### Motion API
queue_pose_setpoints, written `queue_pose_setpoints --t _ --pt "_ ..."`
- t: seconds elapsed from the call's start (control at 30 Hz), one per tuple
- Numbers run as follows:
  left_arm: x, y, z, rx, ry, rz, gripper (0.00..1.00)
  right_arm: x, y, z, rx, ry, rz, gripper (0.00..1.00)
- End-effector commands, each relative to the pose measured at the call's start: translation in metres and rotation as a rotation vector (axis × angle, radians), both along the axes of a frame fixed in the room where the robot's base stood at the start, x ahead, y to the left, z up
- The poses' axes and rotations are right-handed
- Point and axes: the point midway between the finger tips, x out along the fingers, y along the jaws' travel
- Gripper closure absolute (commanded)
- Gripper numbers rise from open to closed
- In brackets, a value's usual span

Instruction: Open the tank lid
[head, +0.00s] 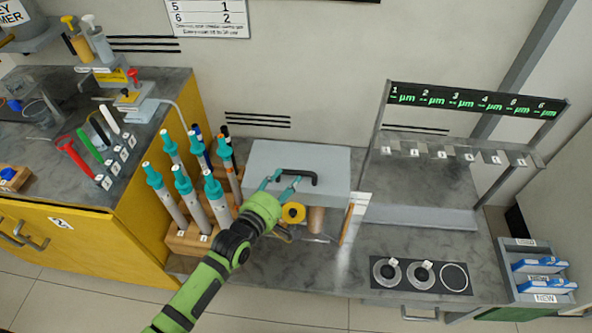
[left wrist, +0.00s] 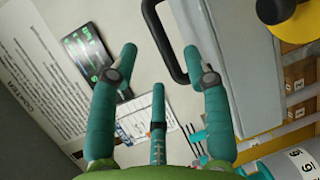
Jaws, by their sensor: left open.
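The tank is a grey box on the bench, and its flat grey lid (head: 325,158) looks closed. A black bar handle (head: 300,174) is on the lid. My left gripper (head: 279,181) is open at the handle's left end, with teal fingers pointing at it. In the left wrist view, the handle (left wrist: 163,42) shows between the tips of my open left gripper (left wrist: 159,55), nearer the right finger. The lid (left wrist: 228,50) fills the area right of it. I cannot tell whether a finger touches the handle. My right gripper is not in view.
Teal-capped tools (head: 183,188) stand in a wooden rack close left of my left arm. A yellow round part (head: 293,212) is at the tank's front. A gauge stand with a display (head: 470,100) stands right. Bench space between tank and round dishes (head: 421,274) is mostly clear.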

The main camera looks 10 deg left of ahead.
Motion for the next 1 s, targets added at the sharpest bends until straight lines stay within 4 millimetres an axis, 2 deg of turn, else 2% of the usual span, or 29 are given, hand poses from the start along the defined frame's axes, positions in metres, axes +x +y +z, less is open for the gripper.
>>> queue_pose_setpoints --t 0.1,0.3,0.5,0.73,0.77,0.8,0.87,0.9,1.0 --pt "0.018 -0.008 -0.001 0.003 -0.003 -0.002 0.51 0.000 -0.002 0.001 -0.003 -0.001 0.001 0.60" --pt "0.042 -0.018 -0.007 0.004 -0.003 -0.001 0.51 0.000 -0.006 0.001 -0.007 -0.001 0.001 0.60" --pt "0.051 -0.022 -0.010 0.004 -0.001 -0.001 0.51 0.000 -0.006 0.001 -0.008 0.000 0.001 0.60" --pt "0.052 -0.023 -0.010 0.005 -0.001 -0.001 0.51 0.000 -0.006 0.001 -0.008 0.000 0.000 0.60" --pt "0.052 -0.023 -0.010 0.005 -0.001 -0.001 0.55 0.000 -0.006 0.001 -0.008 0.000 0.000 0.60" --pt "0.052 -0.023 -0.010 0.005 -0.001 -0.001 0.71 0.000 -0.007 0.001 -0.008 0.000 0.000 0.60" --pt "0.052 -0.022 -0.010 0.005 -0.001 -0.001 0.95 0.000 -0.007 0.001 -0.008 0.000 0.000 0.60" --pt "0.052 -0.022 -0.010 0.005 -0.001 -0.001 1.00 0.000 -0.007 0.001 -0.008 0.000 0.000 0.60" --pt "0.052 -0.022 -0.010 0.006 0.000 -0.001 1.00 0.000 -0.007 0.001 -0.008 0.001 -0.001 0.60"
